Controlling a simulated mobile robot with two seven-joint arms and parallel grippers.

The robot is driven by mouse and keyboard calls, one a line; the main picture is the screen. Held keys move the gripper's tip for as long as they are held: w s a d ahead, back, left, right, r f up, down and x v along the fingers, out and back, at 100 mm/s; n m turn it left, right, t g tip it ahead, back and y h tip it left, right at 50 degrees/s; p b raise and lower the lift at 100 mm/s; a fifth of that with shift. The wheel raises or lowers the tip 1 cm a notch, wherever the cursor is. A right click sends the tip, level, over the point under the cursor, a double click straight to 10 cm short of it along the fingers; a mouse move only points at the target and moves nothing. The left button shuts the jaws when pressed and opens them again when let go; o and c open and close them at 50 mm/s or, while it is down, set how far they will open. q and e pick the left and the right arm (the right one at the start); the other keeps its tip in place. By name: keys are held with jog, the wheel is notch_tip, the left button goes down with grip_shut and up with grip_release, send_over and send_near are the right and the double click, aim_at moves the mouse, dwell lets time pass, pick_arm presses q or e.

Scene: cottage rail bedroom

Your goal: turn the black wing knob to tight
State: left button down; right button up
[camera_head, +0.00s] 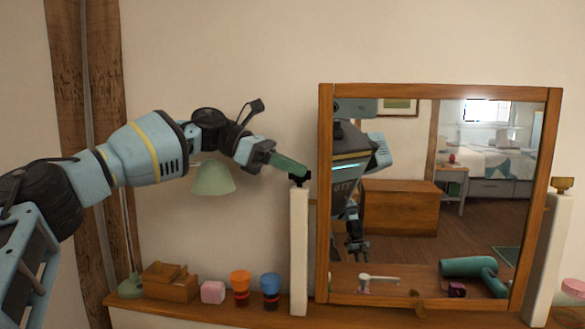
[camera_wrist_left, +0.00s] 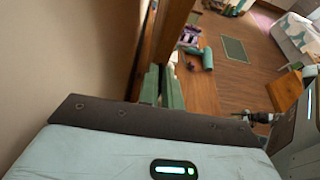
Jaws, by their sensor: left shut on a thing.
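The black wing knob (camera_head: 299,181) sits at the top of the white left post (camera_head: 299,250), beside the mirror's wooden frame. It is small and mostly hidden by my fingers. My left gripper (camera_head: 294,169) reaches in from the left, with its green fingers tilted down to the knob, and is shut on it. In the left wrist view the green fingers of my left gripper (camera_wrist_left: 162,86) point along the frame's edge; the knob cannot be made out there. The knob's turn angle cannot be read. My right gripper is not directly in view.
The mirror (camera_head: 430,215) reflects the room and my body. A brass knob (camera_head: 562,184) tops the right post. On the wooden shelf (camera_head: 220,314) stand a green lamp (camera_head: 212,179), a wooden box (camera_head: 170,283), a pink block (camera_head: 213,292) and orange (camera_head: 240,280) and blue (camera_head: 270,282) cups.

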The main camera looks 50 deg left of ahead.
pick_arm(q)
jog(key=c, duration=1.6)
grip_release()
jog(key=shift+v, duration=3.9)
